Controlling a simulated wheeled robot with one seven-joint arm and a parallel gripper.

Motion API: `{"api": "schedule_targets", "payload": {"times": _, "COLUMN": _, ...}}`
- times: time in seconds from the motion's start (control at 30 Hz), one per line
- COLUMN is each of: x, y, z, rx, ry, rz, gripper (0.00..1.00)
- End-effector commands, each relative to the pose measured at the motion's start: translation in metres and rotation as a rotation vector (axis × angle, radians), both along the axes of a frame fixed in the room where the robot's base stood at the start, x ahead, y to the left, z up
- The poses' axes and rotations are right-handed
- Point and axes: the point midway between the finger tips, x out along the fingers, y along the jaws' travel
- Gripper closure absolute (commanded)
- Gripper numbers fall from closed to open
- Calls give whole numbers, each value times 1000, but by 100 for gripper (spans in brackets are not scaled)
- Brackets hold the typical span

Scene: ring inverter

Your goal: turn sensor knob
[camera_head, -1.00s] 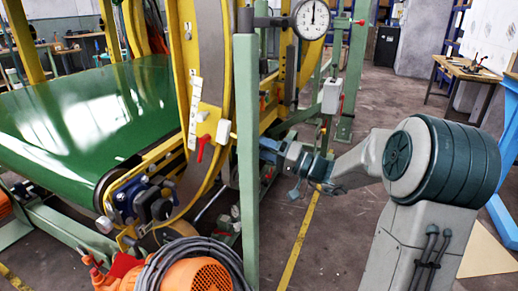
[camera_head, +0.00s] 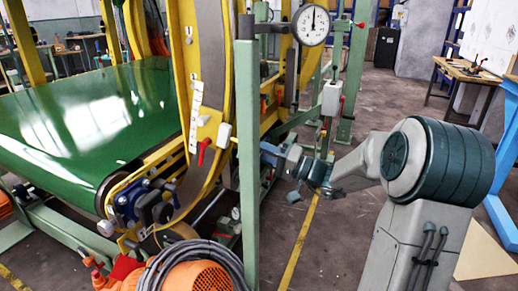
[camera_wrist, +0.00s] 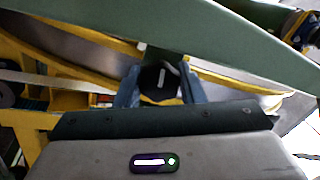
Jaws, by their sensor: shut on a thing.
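The sensor knob (camera_wrist: 160,80) is a small dark knob with a white line on its face, seen in the middle of the wrist view. The white line stands nearly upright, slightly tilted. My gripper (camera_wrist: 160,92) has its two blue fingers on either side of the knob and is shut on it. In the head view my gripper (camera_head: 268,153) reaches in from the right beside the green post. The knob is hidden in the head view.
A green upright post (camera_head: 247,170) stands close to my gripper, with a dial gauge (camera_head: 312,24) at its top. A yellow ring frame (camera_head: 224,90) and green conveyor belt (camera_head: 75,120) lie left. A cable coil (camera_head: 190,255) lies below. Floor on the right is mostly open.

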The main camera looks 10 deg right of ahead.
Motion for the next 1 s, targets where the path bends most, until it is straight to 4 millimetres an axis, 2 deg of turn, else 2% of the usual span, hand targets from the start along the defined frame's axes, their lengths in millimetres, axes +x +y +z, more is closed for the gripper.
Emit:
{"api": "schedule_targets", "payload": {"times": 0.6, "x": 0, "y": -1, "z": 3, "rx": 312, "ry": 430, "rz": 131, "gripper": 87}}
{"api": "schedule_targets", "payload": {"times": 1.0, "x": 0, "y": -2, "z": 0, "rx": 445, "ry": 610, "rz": 185, "gripper": 87}}
